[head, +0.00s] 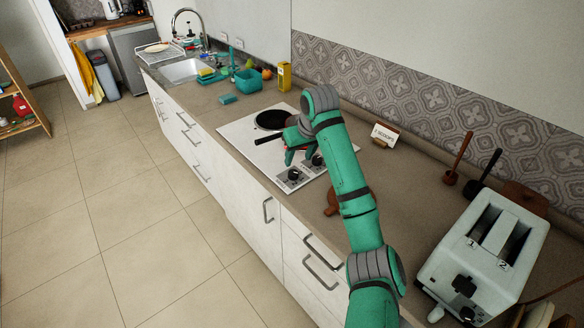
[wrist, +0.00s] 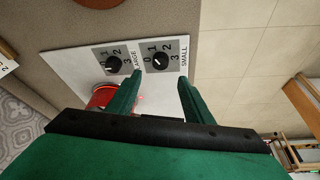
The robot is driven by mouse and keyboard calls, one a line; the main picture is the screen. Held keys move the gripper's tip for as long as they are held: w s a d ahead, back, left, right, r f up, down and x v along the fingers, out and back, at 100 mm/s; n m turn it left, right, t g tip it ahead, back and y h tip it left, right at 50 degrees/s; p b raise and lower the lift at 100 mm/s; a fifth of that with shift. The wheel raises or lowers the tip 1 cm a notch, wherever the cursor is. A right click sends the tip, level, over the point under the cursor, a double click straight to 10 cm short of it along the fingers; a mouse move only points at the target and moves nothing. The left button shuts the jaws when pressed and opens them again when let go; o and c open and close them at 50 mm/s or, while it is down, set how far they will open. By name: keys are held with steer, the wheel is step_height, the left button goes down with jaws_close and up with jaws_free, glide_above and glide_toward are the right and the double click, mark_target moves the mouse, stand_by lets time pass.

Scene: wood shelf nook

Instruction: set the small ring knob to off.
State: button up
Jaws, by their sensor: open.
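The small ring knob (wrist: 160,61) is a round black knob on a grey dial plate marked 0 to 3, beside the word SMALL. Its pointer is too small to read surely. It also shows in the head view (head: 294,174), at the hob's front corner. My gripper (wrist: 160,79) is open; its two green fingers are spread, with the small knob showing ahead between their tips. I cannot tell any contact. In the head view my gripper (head: 297,152) hangs over the white hob (head: 236,131), and nothing shows held.
The large ring knob (wrist: 113,62) sits close beside, left of my left finger. A red round thing (wrist: 101,97) is partly hidden by that finger. A black pan (head: 272,120) stands on the hob. A toaster (head: 485,258) and a card (head: 385,134) stand on the counter.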

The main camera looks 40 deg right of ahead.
mark_target(293, 172)
steer(key=x, duration=0.9)
steer(key=shift+f, duration=0.15)
steer(key=c, duration=1)
